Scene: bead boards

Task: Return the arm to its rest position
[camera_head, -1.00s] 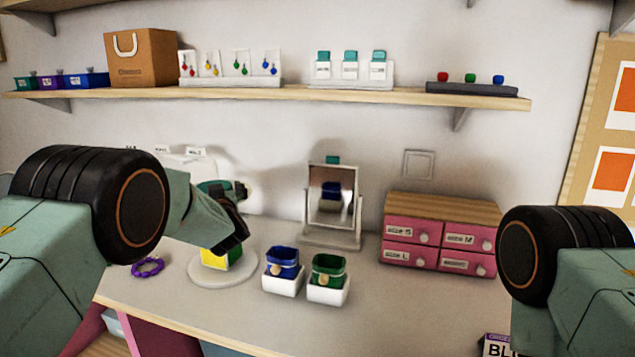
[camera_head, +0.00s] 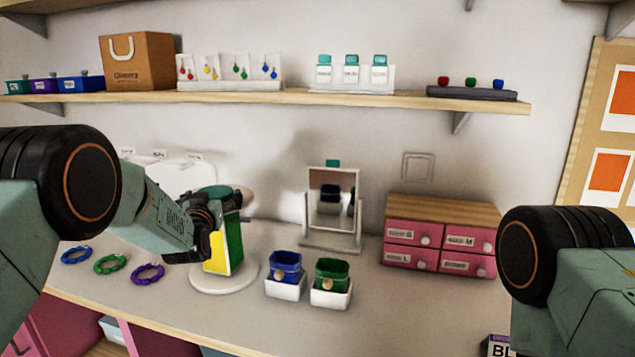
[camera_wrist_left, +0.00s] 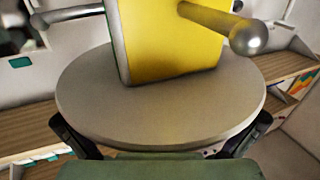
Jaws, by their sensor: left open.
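My left arm comes in from the left in the head view. Its gripper (camera_head: 203,238) is beside the left side of the yellow and green block (camera_head: 222,250), which stands on a round pale base (camera_head: 228,284). In the left wrist view the two dark fingers of the gripper (camera_wrist_left: 160,138) are spread apart with nothing held between them. The yellow face of the block (camera_wrist_left: 172,45) and the round base (camera_wrist_left: 160,105) are just ahead, with metal-tipped pegs out to the sides. My right arm shows at the right edge of the head view, but its gripper is out of view.
Blue (camera_head: 76,255), green (camera_head: 110,264) and purple (camera_head: 147,273) bracelets lie at the left. A blue cup (camera_head: 286,268) and a green cup (camera_head: 331,274) stand in white holders. Behind are a mirror (camera_head: 331,200), pink drawers (camera_head: 438,245) and a shelf (camera_head: 270,95).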

